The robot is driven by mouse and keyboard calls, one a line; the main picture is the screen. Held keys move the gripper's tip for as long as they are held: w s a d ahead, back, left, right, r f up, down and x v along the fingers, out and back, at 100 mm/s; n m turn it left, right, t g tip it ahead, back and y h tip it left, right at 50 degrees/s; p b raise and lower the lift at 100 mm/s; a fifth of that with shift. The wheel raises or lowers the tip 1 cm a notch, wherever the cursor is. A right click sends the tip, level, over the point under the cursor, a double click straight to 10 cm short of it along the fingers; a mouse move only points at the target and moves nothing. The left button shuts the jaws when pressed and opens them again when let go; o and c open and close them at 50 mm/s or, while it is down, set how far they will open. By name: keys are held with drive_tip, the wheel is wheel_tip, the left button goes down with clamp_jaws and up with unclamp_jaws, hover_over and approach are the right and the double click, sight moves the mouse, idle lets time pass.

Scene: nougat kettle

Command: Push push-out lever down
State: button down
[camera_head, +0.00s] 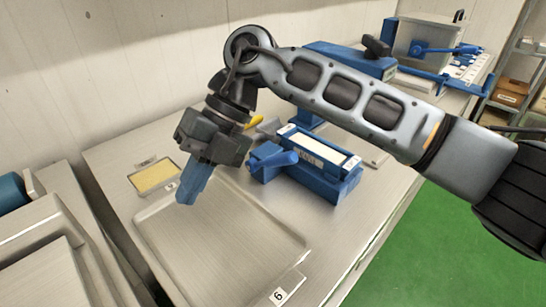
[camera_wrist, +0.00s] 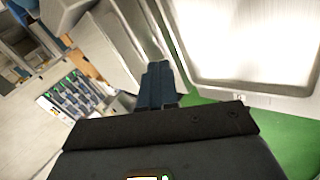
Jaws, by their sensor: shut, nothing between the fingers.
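A blue press-like fixture (camera_head: 338,185) with a white slab in its top stands on the metal bench, right of my gripper. A blue handle (camera_head: 276,159) sticks out at its left end; I cannot tell for sure whether this is the push-out lever. A yellow-tipped part (camera_head: 255,121) shows behind my wrist, partly hidden by it. My gripper (camera_head: 186,190) points down with its blue fingers closed and empty, above the left part of a shallow tray, left of the blue handle and apart from it. The closed fingers also show in the wrist view (camera_wrist: 157,84).
The shallow metal tray (camera_head: 225,235) lies empty in front. A small tray with a yellow slab (camera_head: 153,177) lies at the left. More blue equipment (camera_head: 345,58) stands farther back on the bench. Green floor (camera_head: 445,230) lies right of the bench edge.

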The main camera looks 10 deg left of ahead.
drive_tip(key=w+d+r+m+t+h, duration=0.1)
drive_tip(key=w+d+r+t+h, duration=0.2)
drive_tip(key=w+d, duration=0.4)
drive_tip(key=m+t+h, duration=0.1)
drive_tip(key=t+h, duration=0.1)
drive_tip(key=h, duration=0.1)
approach(280, 160)
drive_tip(key=shift+w+d+f, duration=0.15)
drive_tip(key=shift+w+d, duration=0.05)
drive_tip(key=shift+w, duration=0.8)
drive_tip(key=shift+s+d+f+b, duration=0.15)
drive_tip(key=shift+f+b, duration=1)
drive_tip(key=shift+f, duration=0.65)
drive_tip(key=shift+s+a+f+b, duration=0.1)
drive_tip(key=shift+s+f+b, duration=0.1)
drive_tip(key=shift+f+b, duration=1.25)
drive_tip(key=shift+f+p, duration=0.3)
drive_tip(key=shift+f, duration=0.1)
drive_tip(key=shift+f+b, duration=0.9)
drive_tip(key=shift+f, duration=1.2)
